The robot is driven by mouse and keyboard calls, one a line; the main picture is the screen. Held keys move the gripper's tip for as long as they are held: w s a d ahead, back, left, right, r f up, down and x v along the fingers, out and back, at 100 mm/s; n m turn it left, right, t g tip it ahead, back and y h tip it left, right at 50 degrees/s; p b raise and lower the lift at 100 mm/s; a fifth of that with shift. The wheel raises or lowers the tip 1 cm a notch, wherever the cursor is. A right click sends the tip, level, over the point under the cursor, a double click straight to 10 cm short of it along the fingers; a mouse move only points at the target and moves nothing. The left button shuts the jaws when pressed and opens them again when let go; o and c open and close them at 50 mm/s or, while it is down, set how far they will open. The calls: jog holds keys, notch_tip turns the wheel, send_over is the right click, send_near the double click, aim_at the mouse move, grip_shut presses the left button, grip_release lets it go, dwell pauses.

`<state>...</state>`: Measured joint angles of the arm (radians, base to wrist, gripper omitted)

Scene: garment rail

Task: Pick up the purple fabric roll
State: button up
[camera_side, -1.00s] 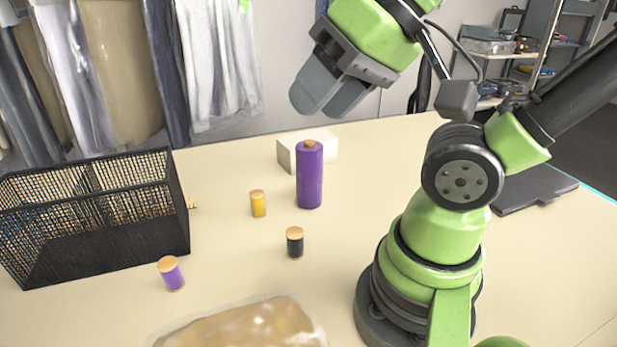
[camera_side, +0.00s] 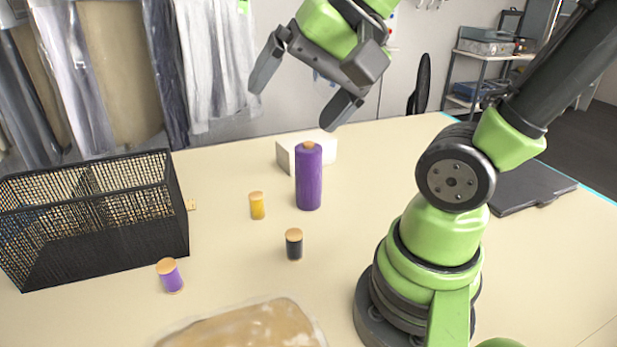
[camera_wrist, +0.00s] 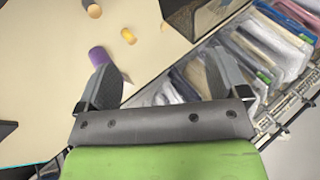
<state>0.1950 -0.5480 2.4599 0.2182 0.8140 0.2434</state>
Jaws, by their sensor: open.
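The purple fabric roll (camera_side: 309,178) is a tall purple cylinder with a tan core at its top. It stands upright on the table in the side view. My gripper (camera_side: 300,100) is above it in that view, with its two grey fingers spread wide and nothing between them. In the wrist view the purple roll (camera_wrist: 98,56) shows just beyond the left finger, which partly covers it. My gripper (camera_wrist: 163,80) is open and empty there too. A shorter purple spool (camera_side: 170,276) with a tan top stands near the front left of the table.
A white block (camera_side: 288,153) sits right behind the roll. A yellow spool (camera_side: 257,207) and a black spool (camera_side: 294,246) stand nearby. A black mesh basket (camera_side: 100,240) is at left, a tan translucent packet (camera_side: 245,328) in front. Garments (camera_side: 215,60) hang behind the table.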

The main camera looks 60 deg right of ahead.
jog(key=w+d+f+m+h, duration=0.1)
jog(key=w+d+m, duration=0.15)
jog(key=m, duration=0.35)
jog(key=w+d+f+m, duration=0.2)
jog(key=d+m, duration=0.2)
jog(key=m, duration=0.1)
jog(key=m+h, duration=0.2)
jog(key=m, duration=1.5)
send_near(313, 145)
jog(key=w+d+f, duration=0.1)
jog(key=w+f, duration=0.1)
jog(key=shift+w+d+f+g, duration=0.1)
jog(key=shift+w+f+g, duration=0.05)
jog(key=shift+w+f, duration=0.55)
jog(key=shift+w+d+f+g, duration=0.15)
jog(key=shift+w+f, duration=0.3)
jog(key=shift+f, duration=0.45)
jog(key=shift+a+x, duration=0.25)
jog(key=shift+x, duration=1.1)
jog(key=shift+a+x, duration=0.2)
jog(key=shift+x, duration=1.1)
jog(key=shift+s+f, duration=0.1)
jog(key=shift+s, duration=0.05)
jog(key=c, duration=1.5)
